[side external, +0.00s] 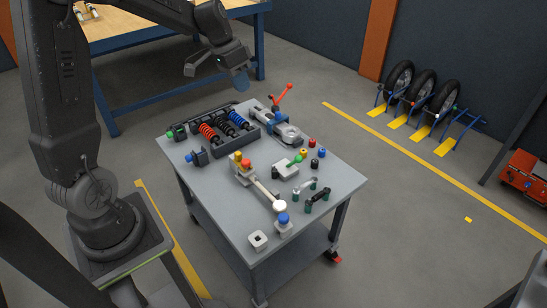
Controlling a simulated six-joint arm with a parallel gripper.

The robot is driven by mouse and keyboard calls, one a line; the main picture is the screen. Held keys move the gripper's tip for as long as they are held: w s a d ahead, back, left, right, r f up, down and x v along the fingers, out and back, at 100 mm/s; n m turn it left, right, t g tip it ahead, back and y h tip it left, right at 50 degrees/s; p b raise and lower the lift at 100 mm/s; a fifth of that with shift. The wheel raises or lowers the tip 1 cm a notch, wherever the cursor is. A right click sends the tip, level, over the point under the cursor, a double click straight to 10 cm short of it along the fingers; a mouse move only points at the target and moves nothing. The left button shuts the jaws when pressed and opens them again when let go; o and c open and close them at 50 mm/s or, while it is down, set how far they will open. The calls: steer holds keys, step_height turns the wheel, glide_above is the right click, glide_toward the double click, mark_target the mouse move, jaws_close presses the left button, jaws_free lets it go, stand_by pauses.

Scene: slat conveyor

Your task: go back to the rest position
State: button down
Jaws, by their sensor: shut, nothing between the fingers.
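My gripper (241,81) hangs at the top of the side external view, above and behind the grey work cart (222,190).
A black rack (222,143) with red and blue springs, a vise with a red handle (283,96), a white-ended lever (264,190) and several small coloured parts stand on the cart. A blue-legged bench (160,97) stands behind. Wheels (422,90) stand at the right.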

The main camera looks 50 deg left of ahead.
steer(key=s+d+r+t+y, duration=0.1)
steer(key=s+d+r, duration=0.2)
steer(key=s+d, duration=0.5)
steer(key=s+d+r+n+t+y, duration=0.1)
steer(key=s+d+r+t, duration=0.1)
steer(key=s+d, duration=0.6)
steer(key=s+r, duration=0.1)
steer(key=s, duration=0.3)
steer(key=shift+y, duration=0.3)
